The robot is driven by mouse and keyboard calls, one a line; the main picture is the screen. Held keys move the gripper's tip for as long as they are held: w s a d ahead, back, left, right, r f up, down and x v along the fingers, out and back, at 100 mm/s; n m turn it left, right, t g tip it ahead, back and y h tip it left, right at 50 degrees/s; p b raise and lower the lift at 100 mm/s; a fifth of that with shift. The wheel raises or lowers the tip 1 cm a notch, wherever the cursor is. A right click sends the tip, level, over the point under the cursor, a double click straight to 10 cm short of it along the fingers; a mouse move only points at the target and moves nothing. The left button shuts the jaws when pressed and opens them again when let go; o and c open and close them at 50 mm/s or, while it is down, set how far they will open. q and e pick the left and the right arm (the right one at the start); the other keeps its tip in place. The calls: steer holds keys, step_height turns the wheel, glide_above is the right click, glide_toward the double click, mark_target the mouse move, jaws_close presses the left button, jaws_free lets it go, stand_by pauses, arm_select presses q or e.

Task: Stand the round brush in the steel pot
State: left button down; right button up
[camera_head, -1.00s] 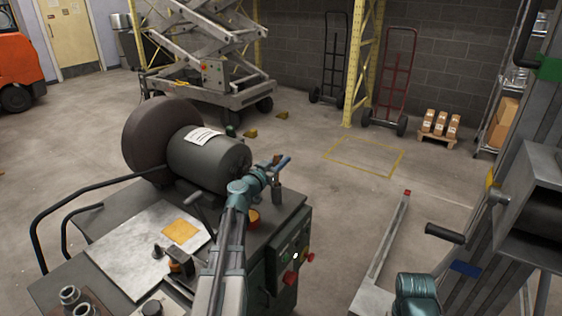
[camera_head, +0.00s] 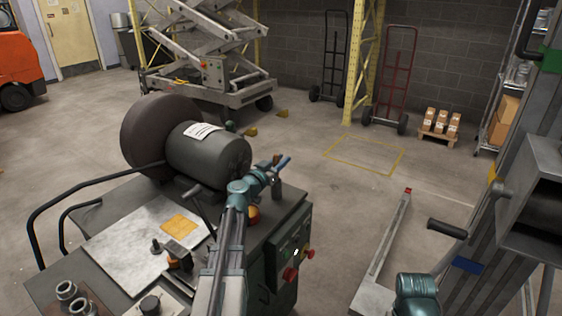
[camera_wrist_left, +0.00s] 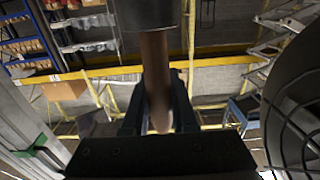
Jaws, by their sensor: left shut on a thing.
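My left gripper (camera_head: 278,167) is shut on the round brush's brown wooden handle (camera_wrist_left: 155,75), which stands between the fingers in the left wrist view. The handle joins a dark grey cylindrical part of the brush at the top edge of that view. In the head view, the brown handle end (camera_head: 277,159) shows beside the blue fingers, and a grey part hangs below them. The gripper is above the right end of the machine bench. A small orange-topped round thing (camera_head: 253,215) sits beside my left forearm, partly hidden. I cannot tell which thing is the steel pot. My right gripper is not seen.
A pale plate (camera_head: 130,245) with a yellow square lies at left, near metal fittings (camera_head: 66,291). Red buttons (camera_head: 290,273) are on the bench front.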

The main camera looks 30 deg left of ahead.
arm_select(q)
steer(key=shift+f, duration=0.2)
steer(key=c, duration=0.6)
jaws_free()
steer(key=s, duration=1.4)
steer(key=shift+a, duration=0.35)
steer(key=shift+w, duration=0.1)
steer(key=s+d+f+m+g+h+p, duration=0.1)
steer(key=d+m+g+h+p, duration=0.2)
steer(key=d, duration=0.7)
steer(key=d+f+g+h+p, duration=0.1)
steer(key=d+g+p, duration=0.3)
steer(key=d, duration=0.6)
steer(key=s+d+f+m+g+h+p, duration=0.1)
steer(key=d+f+m+g+h+p, duration=0.2)
steer(key=d, duration=0.7)
steer(key=s+d+r+n+g+y+p, duration=0.1)
steer(key=s+d+g+y+p, duration=0.1)
steer(key=s, duration=0.3)
steer(key=s+d+n+g+y+p, duration=0.1)
steer(key=s+d+g+y+p, duration=0.2)
steer(key=s+y+p, duration=0.1)
steer(key=s+d+r+g+y+p, duration=0.1)
steer(key=s+d+g+y+p, duration=0.1)
steer(key=s, duration=0.3)
steer(key=shift+s+d+r+n+g+y+p, duration=0.3)
steer(key=shift+d+r+n+g+y+p, duration=0.1)
steer(key=shift+g+y+p, duration=0.3)
